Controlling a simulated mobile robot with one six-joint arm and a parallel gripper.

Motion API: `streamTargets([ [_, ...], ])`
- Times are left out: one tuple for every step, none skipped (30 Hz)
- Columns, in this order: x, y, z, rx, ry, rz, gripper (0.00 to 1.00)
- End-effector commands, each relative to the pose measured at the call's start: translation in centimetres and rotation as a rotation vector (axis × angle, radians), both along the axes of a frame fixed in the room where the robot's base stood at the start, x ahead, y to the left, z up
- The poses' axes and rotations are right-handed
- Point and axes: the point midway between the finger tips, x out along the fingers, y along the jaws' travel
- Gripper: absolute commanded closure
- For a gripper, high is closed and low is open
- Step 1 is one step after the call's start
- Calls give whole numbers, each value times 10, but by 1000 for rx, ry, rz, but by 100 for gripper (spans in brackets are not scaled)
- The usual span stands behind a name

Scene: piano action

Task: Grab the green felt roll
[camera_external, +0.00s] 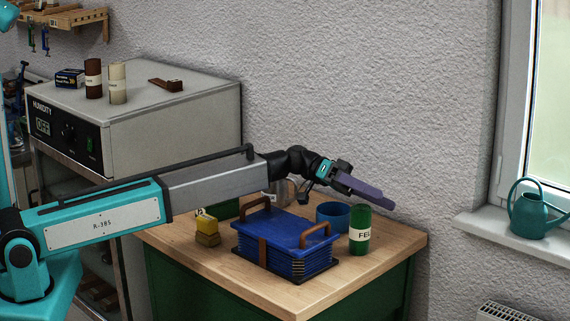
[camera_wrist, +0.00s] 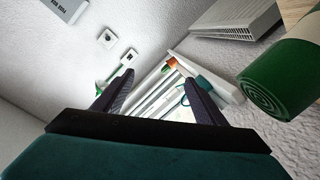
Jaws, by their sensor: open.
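The green felt roll (camera_external: 360,232) stands upright near the right corner of the wooden table, with a white label on it. In the wrist view the green felt roll (camera_wrist: 283,82) is at the right edge, with its spiral end showing, outside the space between the fingers. My gripper (camera_external: 391,204) is above and just past the roll, pointing right and slightly down. Its purple fingers are apart and empty in the wrist view (camera_wrist: 156,80). The outside view shows the fingers edge-on, above the roll and apart from it.
A blue case (camera_external: 285,240) with brown handles stands left of the roll, and a blue round container (camera_external: 333,215) stands close behind it. A yellow object (camera_external: 207,226) is at the table's left. The wooden table (camera_external: 385,262) is bare in front of the roll. A teal watering can (camera_external: 537,212) stands on the windowsill.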

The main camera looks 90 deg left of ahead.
Motion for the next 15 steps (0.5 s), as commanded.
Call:
streamTargets([
  [-5, 16, -3, 48, -21, -8, 35],
  [-8, 24, -6, 79, -37, -15, 35],
  [-13, 33, -10, 117, -56, -27, 35],
  [-17, 41, -13, 147, -72, -34, 35],
  [-20, 48, -16, 175, -85, -44, 35],
  [-25, 57, -19, 212, -103, -54, 35],
  [-29, 64, -22, 237, -117, -63, 35],
  [-33, 71, -24, 263, -131, -72, 35],
  [-38, 80, -27, 298, -149, -83, 35],
  [-42, 87, -30, 323, -163, -92, 35],
  [-46, 93, -32, 348, -177, -101, 35],
  [-51, 102, -35, 379, -194, -114, 35],
  [-55, 108, -38, 403, -208, -123, 35],
  [-60, 114, -40, 426, -220, -134, 35],
  [-65, 122, -44, 454, -236, -145, 35],
])
